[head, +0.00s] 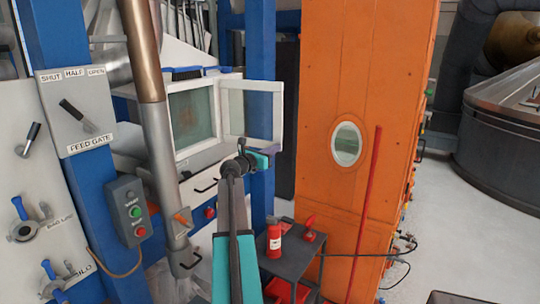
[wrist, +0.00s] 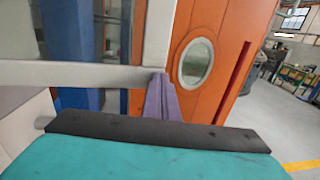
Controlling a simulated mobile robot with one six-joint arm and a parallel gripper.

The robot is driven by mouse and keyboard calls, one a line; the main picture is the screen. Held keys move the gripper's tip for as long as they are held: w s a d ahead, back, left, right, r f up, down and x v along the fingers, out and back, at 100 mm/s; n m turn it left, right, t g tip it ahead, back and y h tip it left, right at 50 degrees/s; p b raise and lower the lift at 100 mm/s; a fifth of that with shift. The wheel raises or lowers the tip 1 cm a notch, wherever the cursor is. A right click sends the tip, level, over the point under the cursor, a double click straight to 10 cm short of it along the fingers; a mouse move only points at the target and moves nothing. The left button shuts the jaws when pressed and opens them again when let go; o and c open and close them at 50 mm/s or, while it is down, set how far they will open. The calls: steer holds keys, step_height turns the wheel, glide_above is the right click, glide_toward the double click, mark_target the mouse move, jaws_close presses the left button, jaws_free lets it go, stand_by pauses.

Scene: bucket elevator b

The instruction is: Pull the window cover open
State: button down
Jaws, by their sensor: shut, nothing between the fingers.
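The window cover (head: 250,110) is a white-framed clear pane on the front of the blue and white machine. It stands swung out to the right, beside the white-framed window (head: 192,118). My gripper (head: 274,151) is at the cover's lower right corner. In the wrist view, the purple fingers (wrist: 163,98) are together, with nothing seen between them. They overlap the corner of the cover's white frame (wrist: 100,75); I cannot tell whether they touch it. The teal gripper body hides what lies below.
An orange elevator casing (head: 365,100) with an oval porthole (head: 346,144) stands to the right. A red bar (head: 367,215) leans along it. Open floor (head: 475,215) lies far right.

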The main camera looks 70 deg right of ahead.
steer(key=shift+d, duration=0.1)
stand_by(0.3)
steer(key=a+b, duration=0.3)
steer(key=a, duration=1.1)
steer(key=shift+w, duration=0.2)
stand_by(0.8)
